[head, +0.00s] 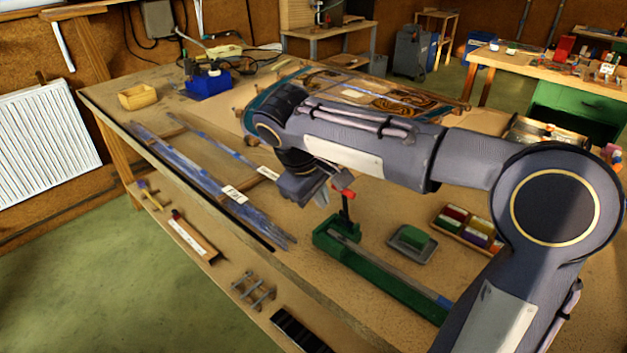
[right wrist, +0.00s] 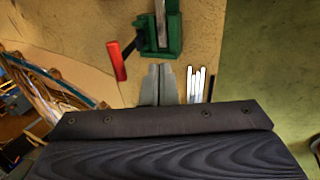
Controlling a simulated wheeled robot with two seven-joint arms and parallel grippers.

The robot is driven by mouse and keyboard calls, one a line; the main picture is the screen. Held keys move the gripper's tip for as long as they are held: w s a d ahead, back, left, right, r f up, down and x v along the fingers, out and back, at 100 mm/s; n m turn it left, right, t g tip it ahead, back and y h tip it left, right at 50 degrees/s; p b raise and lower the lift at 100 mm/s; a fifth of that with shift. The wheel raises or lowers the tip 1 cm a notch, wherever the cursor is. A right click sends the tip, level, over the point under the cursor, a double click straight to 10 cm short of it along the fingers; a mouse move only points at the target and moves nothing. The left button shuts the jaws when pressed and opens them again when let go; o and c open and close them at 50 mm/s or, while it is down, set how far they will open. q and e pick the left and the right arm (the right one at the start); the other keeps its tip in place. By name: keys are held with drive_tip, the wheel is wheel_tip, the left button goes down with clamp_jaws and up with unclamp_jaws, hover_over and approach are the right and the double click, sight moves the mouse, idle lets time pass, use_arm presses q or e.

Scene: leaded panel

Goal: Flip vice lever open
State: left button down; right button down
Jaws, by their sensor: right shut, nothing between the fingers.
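The green vice (head: 380,278) lies on the workbench, clamping a long grey strip (head: 392,262). Its dark lever (head: 346,208) stands up at the vice's far end and has a red grip (head: 343,192). My right gripper (head: 320,198) is shut and empty, just left of the red grip in the head view. In the right wrist view the closed fingertips (right wrist: 158,68) are near the end of the vice (right wrist: 172,38), and the red grip (right wrist: 116,60) is to their left, apart from them. My left gripper is not in view.
Blue lead strips (head: 205,180) lie along the bench's left side. A green block on a grey tray (head: 411,243) and a box of coloured pieces (head: 467,229) are right of the vice. The leaded panel (head: 385,98) lies behind my arm.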

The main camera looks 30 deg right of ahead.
drive_tip(key=shift+w+d+f+p, duration=0.2)
drive_tip(key=shift+w+d, duration=0.1)
drive_tip(key=shift+d, duration=0.4)
drive_tip(key=shift+w+d+f+p, duration=0.15)
drive_tip(key=shift+w+d, duration=0.1)
drive_tip(key=shift+d, duration=0.45)
drive_tip(key=shift+w+d+f+p, duration=0.2)
drive_tip(key=shift+w+d, duration=0.1)
drive_tip(key=shift+d, duration=0.4)
drive_tip(key=d+p, duration=0.1)
drive_tip(key=p, duration=0.1)
drive_tip(key=w+d+r+y+p, duration=0.1)
drive_tip(key=shift+d+r+p, duration=0.1)
drive_tip(key=shift+d+p, duration=0.15)
drive_tip(key=shift+p, duration=0.1)
drive_tip(key=shift+w+d, duration=0.15)
drive_tip(key=shift+d, duration=0.15)
